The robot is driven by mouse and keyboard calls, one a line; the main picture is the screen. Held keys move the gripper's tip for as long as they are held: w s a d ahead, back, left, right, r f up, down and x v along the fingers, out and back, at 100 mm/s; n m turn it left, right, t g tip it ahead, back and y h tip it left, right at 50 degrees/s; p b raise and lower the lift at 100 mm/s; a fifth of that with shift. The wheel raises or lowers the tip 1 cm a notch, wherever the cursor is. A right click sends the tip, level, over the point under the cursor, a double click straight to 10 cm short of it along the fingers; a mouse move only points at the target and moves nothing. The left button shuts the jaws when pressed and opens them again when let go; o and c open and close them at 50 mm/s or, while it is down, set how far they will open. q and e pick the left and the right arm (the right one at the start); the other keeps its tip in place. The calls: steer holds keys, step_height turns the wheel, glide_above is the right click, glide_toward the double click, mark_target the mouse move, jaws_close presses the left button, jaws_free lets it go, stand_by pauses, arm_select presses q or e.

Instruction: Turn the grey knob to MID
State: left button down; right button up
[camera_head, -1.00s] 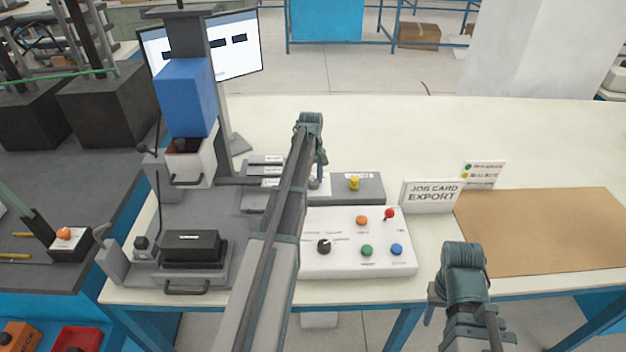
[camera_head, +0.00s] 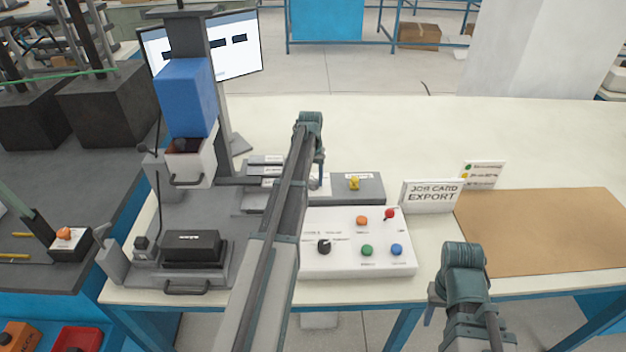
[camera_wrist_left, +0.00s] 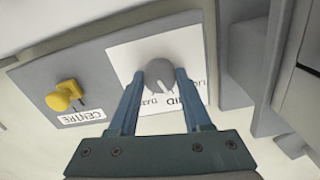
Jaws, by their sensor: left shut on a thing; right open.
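The grey knob (camera_wrist_left: 159,74) sits on a white label plate (camera_wrist_left: 125,55) on a grey box. My left gripper (camera_wrist_left: 158,80) is shut on the knob, one finger on each side. A white mark on the knob points down and right in the left wrist view, towards lettering ending in "ID"; a finger partly hides the lettering. In the head view my left gripper (camera_head: 314,180) is over the left part of the grey box (camera_head: 370,190), and the knob is mostly hidden. My right gripper (camera_head: 458,295) is open and empty at the table's front edge.
A yellow knob (camera_wrist_left: 64,96) labelled CENTRE is on the same box. A white control panel (camera_head: 345,262) with coloured buttons and a black knob is in front. A press with a blue head (camera_head: 186,98) stands left. The back right of the table is clear.

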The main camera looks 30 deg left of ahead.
mark_target(312, 181)
arm_select(q)
steer(key=shift+m, duration=0.3)
steer(key=shift+c, duration=1.7)
jaws_free()
steer(key=shift+r, duration=0.1)
step_height(312, 181, up, 14)
steer(key=p, duration=1.4)
steer(key=shift+a, duration=0.2)
steer(key=shift+f, duration=0.2)
steer(key=shift+s, duration=0.1)
